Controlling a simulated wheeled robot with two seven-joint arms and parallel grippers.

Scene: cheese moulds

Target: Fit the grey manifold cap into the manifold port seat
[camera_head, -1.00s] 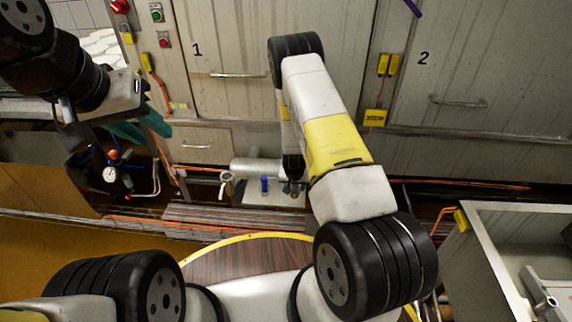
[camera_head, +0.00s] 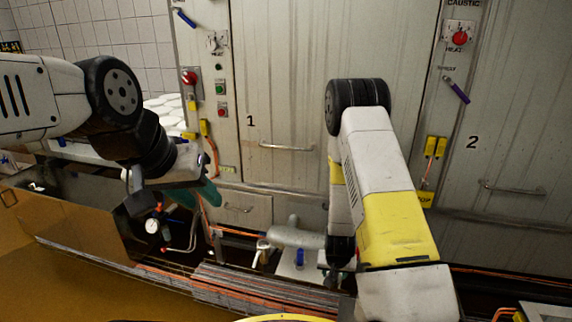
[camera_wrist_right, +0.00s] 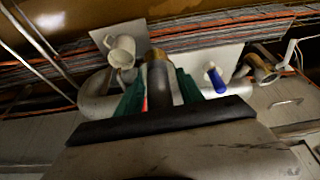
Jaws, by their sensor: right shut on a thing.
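My right gripper (camera_wrist_right: 160,96) shows in the right wrist view with green fingers shut on the grey manifold cap (camera_wrist_right: 162,84), a dark grey cylinder. The cap's far end is close to a brass-coloured fitting (camera_wrist_right: 155,57) at the pale manifold plate (camera_wrist_right: 215,62). I cannot tell whether they touch, and the port seat is not clearly visible past the cap. In the head view my right arm hides this gripper, beside the manifold's grey pipe (camera_head: 296,236). My left gripper (camera_head: 198,194) has teal fingers apart, with nothing seen between them, near a pressure gauge (camera_head: 152,226).
A blue valve handle (camera_wrist_right: 216,80) stands right of the cap, and a white cup-like fitting (camera_wrist_right: 121,51) stands left of it. Orange and grey pipes (camera_wrist_right: 200,32) run behind. Cabinet door 1 (camera_head: 290,100) rises behind my right arm.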

